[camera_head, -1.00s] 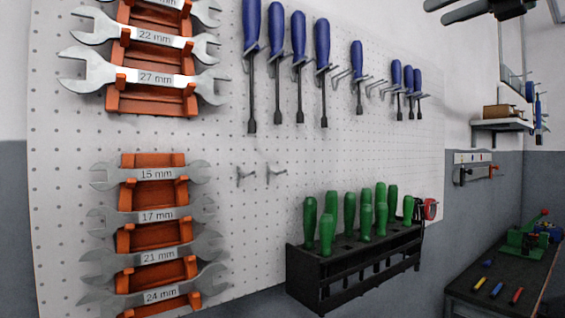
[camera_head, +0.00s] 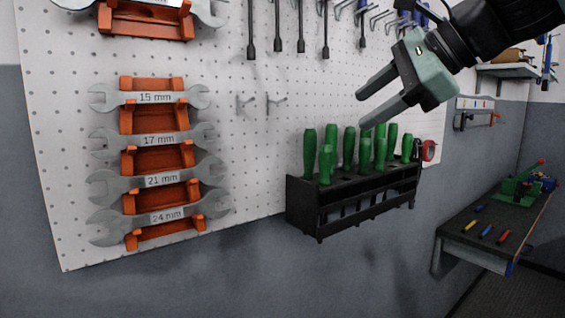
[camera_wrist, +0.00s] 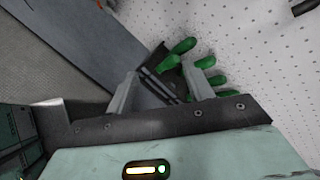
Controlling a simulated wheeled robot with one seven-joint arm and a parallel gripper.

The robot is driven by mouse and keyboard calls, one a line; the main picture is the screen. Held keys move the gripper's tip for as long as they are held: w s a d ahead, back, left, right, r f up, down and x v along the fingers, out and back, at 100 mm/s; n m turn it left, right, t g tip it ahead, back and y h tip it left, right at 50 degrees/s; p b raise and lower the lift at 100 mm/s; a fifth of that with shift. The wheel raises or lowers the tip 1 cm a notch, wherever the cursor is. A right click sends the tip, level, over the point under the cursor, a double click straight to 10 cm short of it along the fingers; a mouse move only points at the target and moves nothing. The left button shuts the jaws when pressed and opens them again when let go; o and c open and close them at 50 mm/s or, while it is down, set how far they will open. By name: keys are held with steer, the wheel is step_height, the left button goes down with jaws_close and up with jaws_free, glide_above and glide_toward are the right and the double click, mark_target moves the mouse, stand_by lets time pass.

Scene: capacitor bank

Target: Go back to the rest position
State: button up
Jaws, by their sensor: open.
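My gripper (camera_head: 363,111) is open and empty in the upper right of the head view. Its two grey fingers point down and left, in front of the pegboard and just above the green screwdriver handles in that picture. In the wrist view my gripper (camera_wrist: 160,97) shows its fingers apart with nothing held. Between and beyond them are the green screwdrivers (camera_wrist: 181,46) and part of their black rack (camera_wrist: 165,72). I cannot tell the exact distance between the fingers and the handles.
The black rack (camera_head: 303,205) of green screwdrivers (camera_head: 326,165) hangs on the pegboard (camera_head: 60,170). Wrenches (camera_head: 160,181) sit in orange holders at left. A workbench (camera_head: 480,253) with small tools stands at right. A shelf (camera_head: 508,70) is behind my arm.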

steer(key=s+a+f+n+g+h+b, duration=0.1)
steer(key=s+a+f+n+g+h, duration=0.15)
steer(key=s+f+n, duration=0.65)
steer(key=s+a+f+n+g+h+b, duration=0.1)
steer(key=s+a+f+n+g, duration=0.15)
steer(key=f, duration=1.15)
steer(key=s+d+f+n+g+h+b, duration=0.1)
steer(key=s+d+f+n+h, duration=0.1)
steer(key=s+f+n, duration=0.4)
steer(key=s+d+f+n+g+h, duration=0.1)
steer(key=s+d+f+n+h, duration=0.1)
steer(key=s+f+n, duration=0.4)
step_height(320, 180, down, 3)
steer(key=shift+d+f+n+g+b, duration=0.1)
steer(key=shift+d+n+g+b, duration=0.25)
steer(key=shift+d, duration=0.4)
